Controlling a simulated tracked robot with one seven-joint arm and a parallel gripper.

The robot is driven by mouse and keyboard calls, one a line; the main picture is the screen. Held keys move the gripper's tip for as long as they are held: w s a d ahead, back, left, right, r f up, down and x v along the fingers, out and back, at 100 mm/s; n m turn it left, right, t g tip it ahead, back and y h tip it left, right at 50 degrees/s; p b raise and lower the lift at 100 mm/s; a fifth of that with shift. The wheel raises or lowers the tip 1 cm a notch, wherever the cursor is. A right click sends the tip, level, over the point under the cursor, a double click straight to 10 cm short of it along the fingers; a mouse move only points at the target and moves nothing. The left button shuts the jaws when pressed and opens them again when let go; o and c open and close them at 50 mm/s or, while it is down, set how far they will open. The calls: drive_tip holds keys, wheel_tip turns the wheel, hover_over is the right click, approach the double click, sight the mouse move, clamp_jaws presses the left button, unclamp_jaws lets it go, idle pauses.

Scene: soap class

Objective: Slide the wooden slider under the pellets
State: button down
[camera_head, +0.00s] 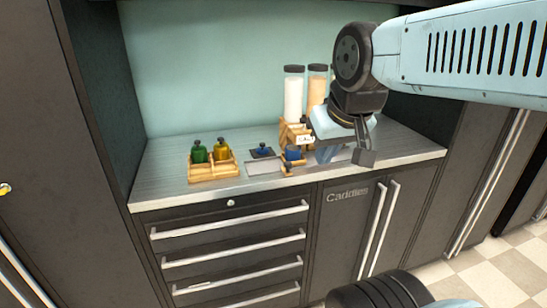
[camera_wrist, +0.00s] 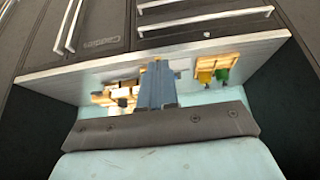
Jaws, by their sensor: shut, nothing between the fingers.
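A small wooden fixture (camera_head: 290,135) with a white label stands on the counter beside my gripper. A low wooden piece (camera_head: 290,170) with a dark blue knobbed part lies at its front; I cannot tell whether this is the slider. The fixture also shows in the wrist view (camera_wrist: 102,97), with pale blocks beside it. I cannot make out separate pellets. My gripper (camera_head: 340,154) hangs over the counter, just right of the fixture and partly in front of it. In the wrist view its blue-grey fingers (camera_wrist: 158,75) are together and hold nothing.
A wooden tray (camera_head: 214,172) with green and yellow knobbed bottles stands at left. A grey metal tray (camera_head: 264,167) and a dark blue knobbed item (camera_head: 263,151) lie between. The steel counter (camera_head: 160,165) is clear at far left.

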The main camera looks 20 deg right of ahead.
drive_tip(key=w+a+f+n+g+h, duration=0.1)
drive_tip(key=w+a+f+n, duration=0.1)
drive_tip(key=w+n, duration=0.6)
drive_tip(key=w+a+f+n+g+h, duration=0.1)
drive_tip(key=w+a+f+n+g, duration=0.15)
drive_tip(key=w+n, duration=0.5)
drive_tip(key=w+a+f+n+g+h, duration=0.1)
drive_tip(key=w+a+f+n, duration=0.15)
drive_tip(key=w+n, duration=0.6)
drive_tip(key=w+d+f, duration=0.3)
drive_tip(key=d+f, duration=0.4)
drive_tip(key=f, duration=0.3)
drive_tip(key=shift+w+d+m+t, duration=0.2)
drive_tip(key=shift+w+m+t, duration=0.1)
drive_tip(key=shift+w+t, duration=0.1)
drive_tip(key=shift+f, duration=0.1)
